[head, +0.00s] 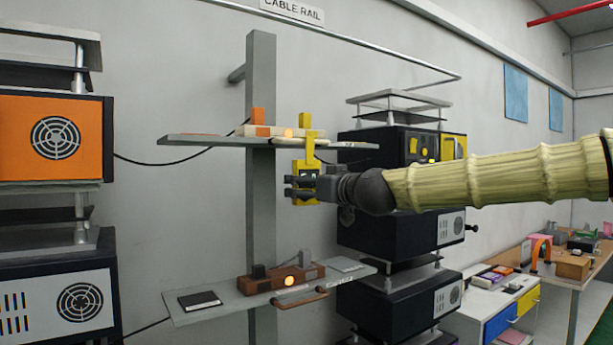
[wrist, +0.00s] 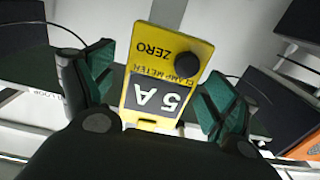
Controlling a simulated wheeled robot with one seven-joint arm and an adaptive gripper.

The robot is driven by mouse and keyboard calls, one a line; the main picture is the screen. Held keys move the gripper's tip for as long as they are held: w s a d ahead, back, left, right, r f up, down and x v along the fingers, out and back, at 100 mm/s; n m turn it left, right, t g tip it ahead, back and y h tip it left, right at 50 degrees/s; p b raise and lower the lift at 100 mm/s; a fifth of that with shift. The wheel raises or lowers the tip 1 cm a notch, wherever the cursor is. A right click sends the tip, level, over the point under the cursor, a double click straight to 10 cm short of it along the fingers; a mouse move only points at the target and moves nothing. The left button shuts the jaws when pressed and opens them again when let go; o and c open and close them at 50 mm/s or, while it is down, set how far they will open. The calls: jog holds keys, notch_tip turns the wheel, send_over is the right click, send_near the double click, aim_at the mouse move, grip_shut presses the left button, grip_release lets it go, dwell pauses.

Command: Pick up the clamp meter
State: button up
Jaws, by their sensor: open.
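The yellow clamp meter (head: 307,167) is upright at the front edge of the upper grey shelf (head: 200,141), its narrow top part rising above the shelf. In the wrist view the clamp meter (wrist: 150,117) shows its face with "ZERO", a dark knob and a "5 A" display. My gripper (head: 302,188) is at the meter's lower body. In the wrist view my gripper (wrist: 160,85) is open, with one green-padded finger on each side of the meter. The right finger looks very close to it; I cannot tell whether it touches. What holds the meter up is hidden.
A pale block with an orange light (head: 262,131) lies on the upper shelf. The lower shelf (head: 235,305) carries a brown lever unit (head: 280,279) and a black pad (head: 200,300). Black stacked cabinets (head: 385,235) stand close behind my arm. A grey post (head: 261,215) supports the shelves.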

jog(key=shift+w+a, duration=0.2)
jog(key=shift+w, duration=0.25)
jog(key=c, duration=1.4)
jog(key=shift+o, duration=0.2)
jog(key=shift+r, duration=0.1)
